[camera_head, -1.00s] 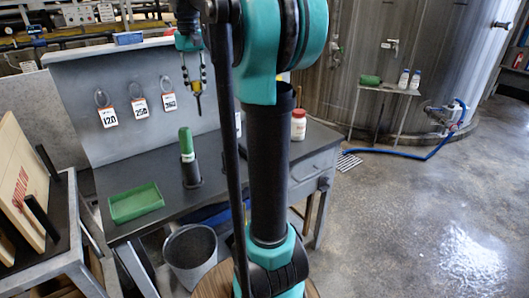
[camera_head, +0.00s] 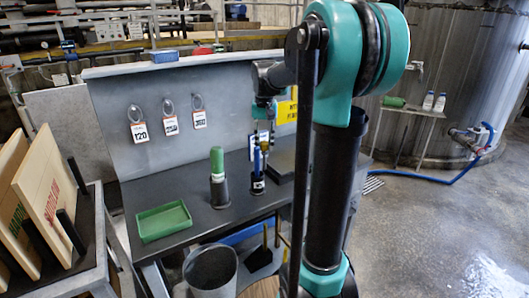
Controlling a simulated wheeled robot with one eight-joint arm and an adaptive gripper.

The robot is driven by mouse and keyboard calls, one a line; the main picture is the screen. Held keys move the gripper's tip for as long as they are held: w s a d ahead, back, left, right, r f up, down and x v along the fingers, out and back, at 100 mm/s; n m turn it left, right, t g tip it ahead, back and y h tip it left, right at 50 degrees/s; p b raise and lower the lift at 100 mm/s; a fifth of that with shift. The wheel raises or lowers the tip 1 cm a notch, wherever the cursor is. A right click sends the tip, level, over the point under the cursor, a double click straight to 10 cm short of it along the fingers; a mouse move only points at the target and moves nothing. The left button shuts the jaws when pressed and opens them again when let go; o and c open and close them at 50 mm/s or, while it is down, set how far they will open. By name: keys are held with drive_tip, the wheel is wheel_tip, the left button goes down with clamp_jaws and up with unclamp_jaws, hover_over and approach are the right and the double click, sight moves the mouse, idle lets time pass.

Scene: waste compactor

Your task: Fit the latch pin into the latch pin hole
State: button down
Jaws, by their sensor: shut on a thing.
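My gripper (camera_head: 263,141) is small in the view, pointing down over the back of the dark workbench, left of my arm. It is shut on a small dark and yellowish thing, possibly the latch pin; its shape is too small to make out. Just below stands a dark holder (camera_head: 257,187) with a blue upright piece; I cannot tell whether the held thing touches it. No latch pin hole can be made out.
The workbench (camera_head: 200,233) carries a green tray (camera_head: 164,220) and a green-handled tool (camera_head: 217,164) in a dark holder. A bucket (camera_head: 210,269) stands below in front; boards (camera_head: 50,195) lean at left. Open floor lies right.

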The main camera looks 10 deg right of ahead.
sight(264, 150)
drive_tip(key=shift+f, duration=1.8)
drive_tip(key=c, duration=1.2)
unclamp_jaws()
drive_tip(key=shift+f, duration=0.1)
